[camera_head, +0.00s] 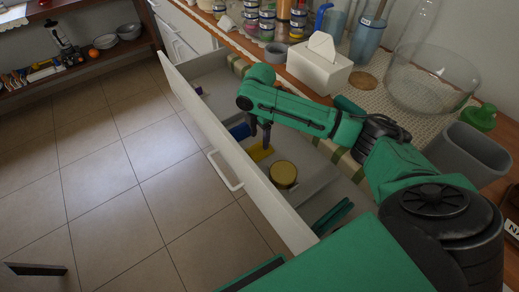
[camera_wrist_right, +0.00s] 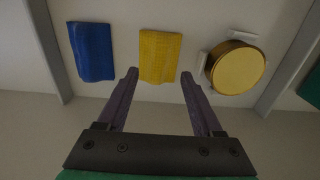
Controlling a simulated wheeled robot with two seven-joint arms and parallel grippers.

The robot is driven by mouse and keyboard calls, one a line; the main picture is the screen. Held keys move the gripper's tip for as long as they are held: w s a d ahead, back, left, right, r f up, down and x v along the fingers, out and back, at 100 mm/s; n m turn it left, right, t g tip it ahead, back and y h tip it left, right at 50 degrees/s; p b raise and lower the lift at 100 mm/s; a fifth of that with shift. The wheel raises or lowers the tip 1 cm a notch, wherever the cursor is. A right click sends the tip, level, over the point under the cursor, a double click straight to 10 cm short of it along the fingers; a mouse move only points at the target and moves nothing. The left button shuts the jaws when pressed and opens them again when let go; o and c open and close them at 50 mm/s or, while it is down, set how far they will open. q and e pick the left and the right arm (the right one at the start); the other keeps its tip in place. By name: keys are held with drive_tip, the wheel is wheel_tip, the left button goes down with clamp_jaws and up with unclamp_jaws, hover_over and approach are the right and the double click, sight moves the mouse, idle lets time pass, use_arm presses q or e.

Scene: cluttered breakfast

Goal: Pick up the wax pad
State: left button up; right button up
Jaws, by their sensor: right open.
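A yellow textured pad (camera_head: 260,151), which looks like the wax pad, lies flat in the open drawer (camera_head: 220,139). In the right wrist view the yellow pad (camera_wrist_right: 160,55) lies just beyond and between my fingertips. My right gripper (camera_head: 259,137) is over the drawer, pointing down, and partly covers the pad in the head view. In the right wrist view my right gripper (camera_wrist_right: 159,76) is open, with nothing between its fingers. My left gripper is not in view.
A blue pad (camera_wrist_right: 92,51) lies left of the yellow one. A round gold-lidded tin (camera_wrist_right: 238,68) lies to its right. Drawer walls enclose them. The counter above holds a tissue box (camera_head: 319,66), a glass bowl (camera_head: 432,80) and a grey bin (camera_head: 467,153).

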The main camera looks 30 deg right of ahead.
sight(260, 144)
wheel_tip(260, 144, down, 3)
drive_tip(key=shift+w+f+b, duration=0.1)
drive_tip(key=shift+f+b, duration=0.1)
drive_tip(key=shift+b, duration=0.1)
drive_tip(key=shift+d+f, duration=0.1)
drive_tip(key=shift+f, duration=0.25)
clamp_jaws()
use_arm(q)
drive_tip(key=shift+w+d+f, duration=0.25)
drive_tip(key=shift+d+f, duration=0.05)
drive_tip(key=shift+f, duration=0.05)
use_arm(e)
drive_tip(key=shift+r, duration=0.2)
